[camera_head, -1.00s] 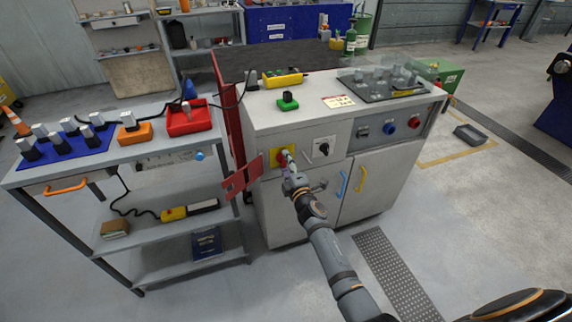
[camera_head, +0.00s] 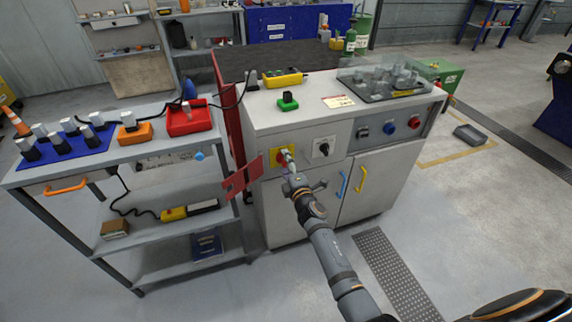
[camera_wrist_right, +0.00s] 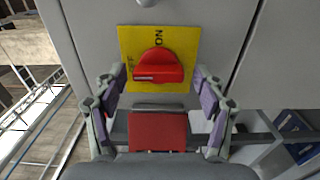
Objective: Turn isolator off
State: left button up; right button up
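The isolator is a red rotary handle (camera_wrist_right: 158,66) on a yellow plate (camera_wrist_right: 188,45) on the grey cabinet front. In the right wrist view its grip bar lies across the picture. "ON" is printed sideways above it and partly hidden lettering is at its left. In the head view the yellow plate (camera_head: 273,159) is partly covered by my right gripper (camera_head: 287,160). In the right wrist view my right gripper (camera_wrist_right: 158,100) is open, its fingers apart to either side and just below the handle, with no clear contact. My left gripper is not in view.
A black rotary switch (camera_head: 323,149) sits right of the isolator. Red angled plates (camera_head: 243,178) stick out at the cabinet's left edge. Blue (camera_head: 343,184) and yellow (camera_head: 362,180) door handles are below right. A loaded trolley (camera_head: 150,153) stands left. Floor in front is open.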

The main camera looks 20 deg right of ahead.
dwell(0.3)
jog(key=s, duration=1.2)
jog(key=shift+d, duration=0.2)
